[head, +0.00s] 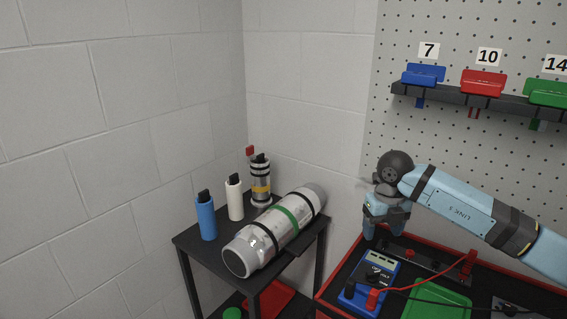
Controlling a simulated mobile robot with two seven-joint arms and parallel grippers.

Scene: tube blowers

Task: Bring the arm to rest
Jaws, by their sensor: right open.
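My right arm comes in from the right edge in the head view. Its gripper (383,228) points down just above the far left part of the red-edged workbench. It is open, and I see nothing held in it. A blue multimeter (370,283) lies on the bench just below and in front of the gripper, apart from it as far as I can tell. My left gripper is not in view.
A dark side table (211,261) stands left of the bench with a silver cylinder (275,230), a blue bottle (205,217) and a white bottle (235,199). A pegboard (480,155) behind holds blue, red and green bins. A green tray (437,300) and red cables lie on the bench.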

